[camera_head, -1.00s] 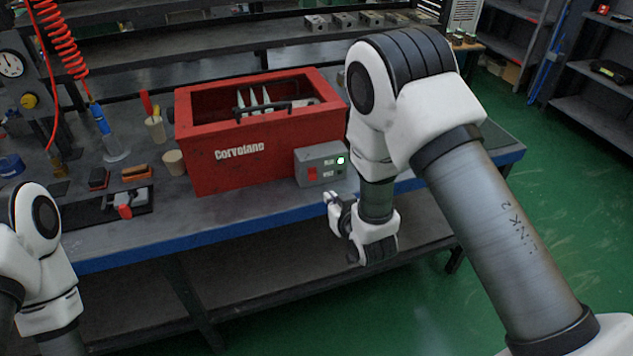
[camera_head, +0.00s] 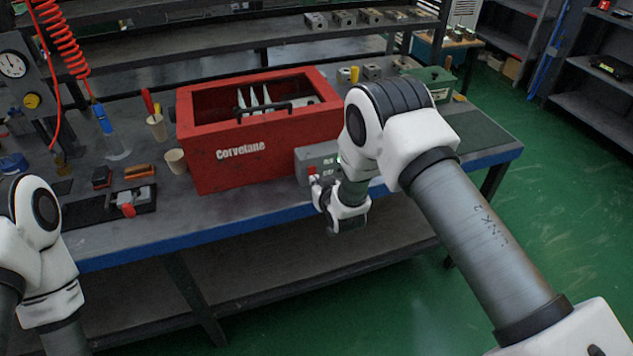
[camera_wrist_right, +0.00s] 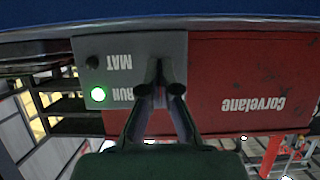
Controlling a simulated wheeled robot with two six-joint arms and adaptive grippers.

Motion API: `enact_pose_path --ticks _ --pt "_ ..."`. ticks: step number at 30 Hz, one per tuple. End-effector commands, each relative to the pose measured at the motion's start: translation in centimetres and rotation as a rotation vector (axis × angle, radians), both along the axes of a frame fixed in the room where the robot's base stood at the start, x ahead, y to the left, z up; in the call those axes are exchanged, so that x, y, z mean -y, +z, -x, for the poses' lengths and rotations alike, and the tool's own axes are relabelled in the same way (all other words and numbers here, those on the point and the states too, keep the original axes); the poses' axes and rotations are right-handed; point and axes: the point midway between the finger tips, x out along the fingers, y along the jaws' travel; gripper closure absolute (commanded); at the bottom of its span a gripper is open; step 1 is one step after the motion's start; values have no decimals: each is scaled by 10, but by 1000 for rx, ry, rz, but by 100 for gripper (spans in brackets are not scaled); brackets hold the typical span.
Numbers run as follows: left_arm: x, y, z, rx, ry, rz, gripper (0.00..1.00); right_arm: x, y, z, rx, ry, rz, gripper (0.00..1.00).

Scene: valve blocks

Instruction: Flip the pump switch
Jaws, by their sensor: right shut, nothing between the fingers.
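The grey pump switch box (camera_head: 304,159) is fixed at the front right of the red Corvelane box (camera_head: 235,165). A bit of the red switch (camera_head: 312,170) shows just above my right gripper (camera_head: 317,184), which is shut and empty. In the right wrist view the picture is upside down; the gripper (camera_wrist_right: 160,88) covers the switch side of the box (camera_wrist_right: 130,45). A green lamp (camera_wrist_right: 98,93) is lit beside RUN; the other lamp (camera_wrist_right: 93,61) is dark. I cannot tell whether the fingers touch the switch. My left gripper is out of view.
Cups, small blocks and a gauge unit (camera_head: 20,70) stand at the left. A green case (camera_head: 432,82) is at the back right. The bench right of my right arm is clear.

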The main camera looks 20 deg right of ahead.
Motion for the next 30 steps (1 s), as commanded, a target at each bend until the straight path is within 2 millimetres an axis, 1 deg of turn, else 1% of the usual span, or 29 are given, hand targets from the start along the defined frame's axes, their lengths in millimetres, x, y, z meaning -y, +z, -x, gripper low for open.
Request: enact_pose_path --ticks 2,5,6,7,8,14,22,30 --pt "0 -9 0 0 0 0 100 0 -6 -1 18 0 -1 100" --pt "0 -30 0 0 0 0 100 0 -15 -5 72 0 -2 100" --pt "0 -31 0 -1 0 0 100 0 -12 -7 94 0 -3 100" --pt "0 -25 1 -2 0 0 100 0 -5 -7 91 0 -3 100" --pt "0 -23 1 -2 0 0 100 0 -4 -7 90 0 -3 100" --pt "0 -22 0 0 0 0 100 0 -2 -7 92 0 -3 100" --pt "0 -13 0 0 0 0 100 0 13 -8 94 0 -3 100" --pt "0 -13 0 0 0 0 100 0 14 -8 94 0 -3 100"
